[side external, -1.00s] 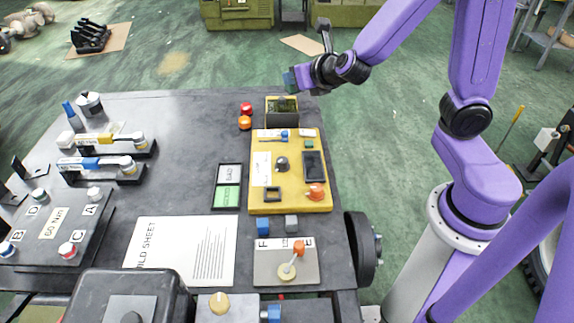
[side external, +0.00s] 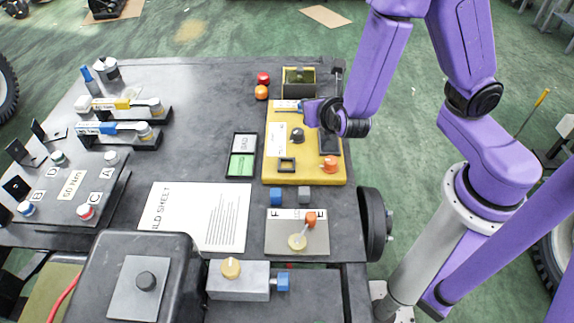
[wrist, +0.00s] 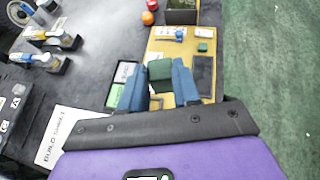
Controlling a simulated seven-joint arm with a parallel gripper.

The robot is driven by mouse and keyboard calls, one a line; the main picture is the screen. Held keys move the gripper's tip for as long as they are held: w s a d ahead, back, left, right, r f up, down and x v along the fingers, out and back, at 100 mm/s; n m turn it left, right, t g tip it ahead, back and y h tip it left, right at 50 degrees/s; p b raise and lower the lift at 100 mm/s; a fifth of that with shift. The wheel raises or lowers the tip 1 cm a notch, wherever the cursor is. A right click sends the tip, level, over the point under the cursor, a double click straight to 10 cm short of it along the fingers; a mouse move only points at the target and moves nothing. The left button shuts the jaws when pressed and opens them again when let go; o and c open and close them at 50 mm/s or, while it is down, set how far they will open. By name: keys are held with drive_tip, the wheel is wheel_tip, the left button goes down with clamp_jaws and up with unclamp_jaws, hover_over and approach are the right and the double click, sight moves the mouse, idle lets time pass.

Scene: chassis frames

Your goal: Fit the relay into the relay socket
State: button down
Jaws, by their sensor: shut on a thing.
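The relay, a dark green block (wrist: 160,74), sits between the two blue fingertips of my gripper (wrist: 158,86) in the wrist view. The socket appears to be the small black square frame (side external: 286,165) on the board's lower left, below and left of my gripper. The frame looks empty.
Red (side external: 263,78) and orange (side external: 262,92) round objects sit left of the bin. A build sheet (side external: 198,215) lies left.

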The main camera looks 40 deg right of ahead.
drive_tip(key=s+a+f+m+g+h, duration=0.1)
drive_tip(key=s+f+m+g+h, duration=0.15)
drive_tip(key=s+f, duration=0.45)
drive_tip(key=shift+m, duration=0.25)
drive_tip(key=w+a+f, duration=0.1)
drive_tip(key=w+f, duration=0.1)
drive_tip(key=w, duration=0.1)
drive_tip(key=w+a+f, duration=0.1)
drive_tip(key=w+f, duration=0.2)
drive_tip(key=w, duration=0.1)
drive_tip(key=w+a+f, duration=0.1)
drive_tip(key=w+f, duration=0.2)
drive_tip(key=w, duration=0.1)
drive_tip(key=shift+w+f, duration=0.25)
drive_tip(key=shift+w+f+t, duration=0.25)
drive_tip(key=shift+a+f, duration=0.1)
drive_tip(key=shift+f, duration=1.4)
drive_tip(key=shift+f, duration=0.1)
drive_tip(key=c, duration=0.8)
unclamp_jaws()
